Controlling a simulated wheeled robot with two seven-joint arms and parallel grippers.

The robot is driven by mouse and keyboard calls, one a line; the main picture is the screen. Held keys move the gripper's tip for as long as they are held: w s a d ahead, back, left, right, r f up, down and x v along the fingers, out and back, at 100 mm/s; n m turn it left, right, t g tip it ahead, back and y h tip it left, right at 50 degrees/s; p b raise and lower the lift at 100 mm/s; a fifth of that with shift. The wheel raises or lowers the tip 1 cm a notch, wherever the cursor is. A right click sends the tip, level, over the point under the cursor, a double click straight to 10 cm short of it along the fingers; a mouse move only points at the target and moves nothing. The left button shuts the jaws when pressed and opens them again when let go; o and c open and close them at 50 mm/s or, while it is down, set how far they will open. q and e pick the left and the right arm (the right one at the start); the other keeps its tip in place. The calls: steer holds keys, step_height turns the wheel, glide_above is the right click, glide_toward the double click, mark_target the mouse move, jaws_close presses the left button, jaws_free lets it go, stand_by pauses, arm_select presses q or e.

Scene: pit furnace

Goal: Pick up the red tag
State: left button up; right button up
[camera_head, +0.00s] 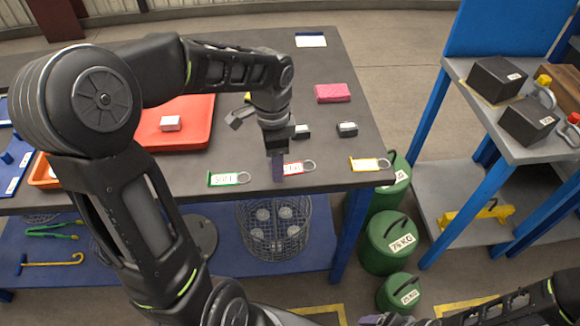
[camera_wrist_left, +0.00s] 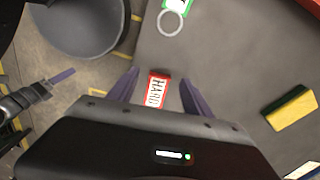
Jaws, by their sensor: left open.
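The red tag (camera_head: 294,168) lies flat near the front edge of the grey table, its metal ring to the right. Its white label reads HARD in the left wrist view (camera_wrist_left: 157,92). My left gripper (camera_head: 277,168) points down over the tag and hides part of it in the head view. In the left wrist view the left gripper (camera_wrist_left: 157,92) is open, one finger on each side of the tag, and a gap shows on both sides. My right gripper (camera_head: 385,320) is low at the bottom edge of the head view, away from the table; its jaw gap is unclear.
A green tag (camera_head: 224,180) lies left of the red one and a yellow tag (camera_head: 366,164) lies right. Small blocks (camera_head: 347,129), a pink block (camera_head: 332,93) and a red tray (camera_head: 185,135) are behind. A blue-framed shelf (camera_head: 455,150) stands right.

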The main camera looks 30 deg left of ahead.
arm_select(q)
steer(key=shift+f, duration=0.6)
steer(key=shift+c, duration=0.4)
jaws_close()
